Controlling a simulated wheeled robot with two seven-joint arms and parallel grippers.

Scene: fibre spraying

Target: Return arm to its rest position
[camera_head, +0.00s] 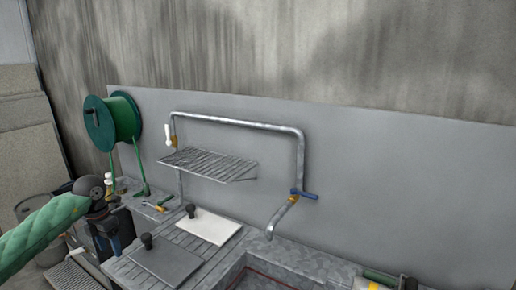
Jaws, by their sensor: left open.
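My left arm, in a green sleeve, comes in from the left edge. Its gripper (112,240) points down at the left end of the workbench, beside the dark board. It is open, and I see nothing held in it. My right arm and right gripper do not show in this view.
A white board (208,226) and a dark grey board (167,262) lie on the bench beside a sink (290,262).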

